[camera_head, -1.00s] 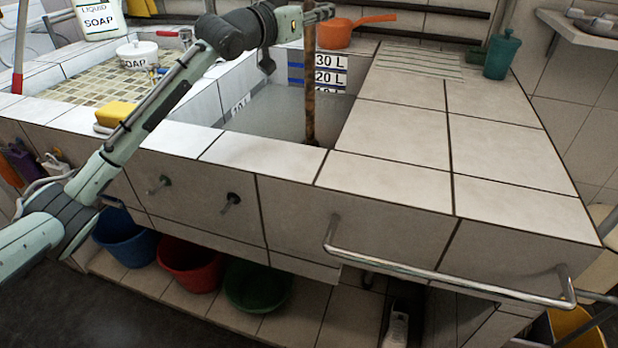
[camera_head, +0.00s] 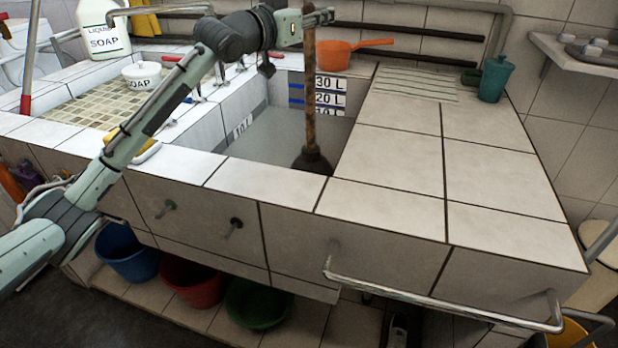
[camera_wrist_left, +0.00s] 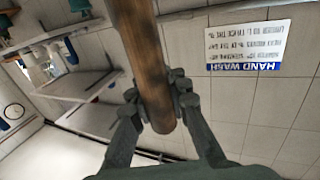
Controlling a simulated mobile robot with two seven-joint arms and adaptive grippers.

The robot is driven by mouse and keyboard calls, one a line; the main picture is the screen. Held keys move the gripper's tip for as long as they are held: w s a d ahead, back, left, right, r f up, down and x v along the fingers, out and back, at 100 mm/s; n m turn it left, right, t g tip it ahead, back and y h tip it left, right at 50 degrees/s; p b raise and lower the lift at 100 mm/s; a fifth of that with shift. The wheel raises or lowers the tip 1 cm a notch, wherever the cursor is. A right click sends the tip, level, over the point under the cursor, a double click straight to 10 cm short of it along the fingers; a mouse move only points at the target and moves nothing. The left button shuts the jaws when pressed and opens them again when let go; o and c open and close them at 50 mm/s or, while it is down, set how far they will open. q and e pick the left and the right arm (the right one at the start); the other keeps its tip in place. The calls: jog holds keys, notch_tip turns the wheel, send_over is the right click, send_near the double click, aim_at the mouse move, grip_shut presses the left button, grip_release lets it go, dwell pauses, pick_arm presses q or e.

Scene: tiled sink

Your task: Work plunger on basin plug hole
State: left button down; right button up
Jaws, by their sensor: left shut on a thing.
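The plunger has a brown wooden handle (camera_head: 310,85) and a dark rubber cup (camera_head: 312,160). It stands nearly upright in the tiled basin (camera_head: 262,140), near its right wall, with the cup showing just behind the front rim. My left gripper (camera_head: 312,17) is shut on the upper handle. The wrist view shows both fingers (camera_wrist_left: 160,105) closed around the handle (camera_wrist_left: 148,55). The plug hole is not visible, and I cannot tell whether the cup touches the basin floor. My right gripper is not in view.
Litre marks (camera_head: 328,98) are on the basin's back wall. An orange pan (camera_head: 335,55) and a teal container (camera_head: 495,78) stand on the counter. A metal rail (camera_head: 440,300) runs along the front. The right counter (camera_head: 400,150) is mostly clear.

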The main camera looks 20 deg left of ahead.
pick_arm(q)
notch_tip(320, 180, up, 23)
jog(key=shift+f, duration=0.15)
dwell(1.0)
dwell(1.2)
